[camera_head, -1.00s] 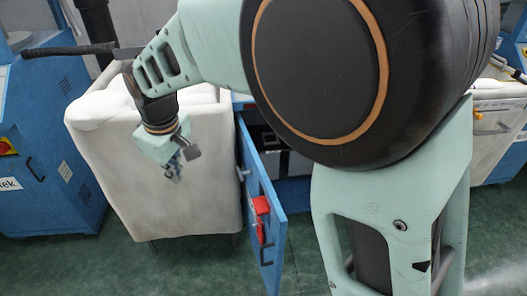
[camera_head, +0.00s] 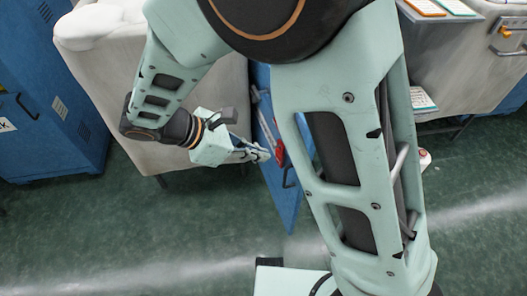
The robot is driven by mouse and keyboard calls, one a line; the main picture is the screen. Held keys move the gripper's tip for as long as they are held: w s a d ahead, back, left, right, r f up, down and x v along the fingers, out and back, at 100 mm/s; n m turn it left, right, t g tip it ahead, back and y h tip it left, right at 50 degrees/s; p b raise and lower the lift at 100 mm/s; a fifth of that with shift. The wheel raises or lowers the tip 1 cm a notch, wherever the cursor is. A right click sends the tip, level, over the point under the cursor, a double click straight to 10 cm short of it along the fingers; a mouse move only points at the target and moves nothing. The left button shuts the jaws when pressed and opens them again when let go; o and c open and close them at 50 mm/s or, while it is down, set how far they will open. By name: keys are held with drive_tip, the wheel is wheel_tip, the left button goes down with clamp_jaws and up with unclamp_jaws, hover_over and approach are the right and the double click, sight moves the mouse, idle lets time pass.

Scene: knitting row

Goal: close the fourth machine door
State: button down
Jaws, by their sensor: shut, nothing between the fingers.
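A blue machine door (camera_head: 281,185) stands ajar in the middle, edge toward me, with a red fitting (camera_head: 280,152) and a dark handle (camera_head: 288,178) on its face. I cannot tell from this view whether it is the fourth one. My gripper (camera_head: 266,155) is shut and empty, its fingertips at the left face of the door near the red fitting. Whether they touch the door I cannot tell. My arm hides the machine opening and much of the door's right side.
A blue cabinet (camera_head: 45,120) is at the far left. The green floor (camera_head: 120,235) in front is mostly clear.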

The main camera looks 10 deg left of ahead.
drive_tip(key=w+d+f+b, duration=0.2)
drive_tip(key=w+d+f, duration=0.2)
drive_tip(key=d, duration=0.4)
drive_tip(key=shift+d+f, duration=0.2)
drive_tip(key=shift+f, duration=0.5)
drive_tip(key=shift+d, duration=0.1)
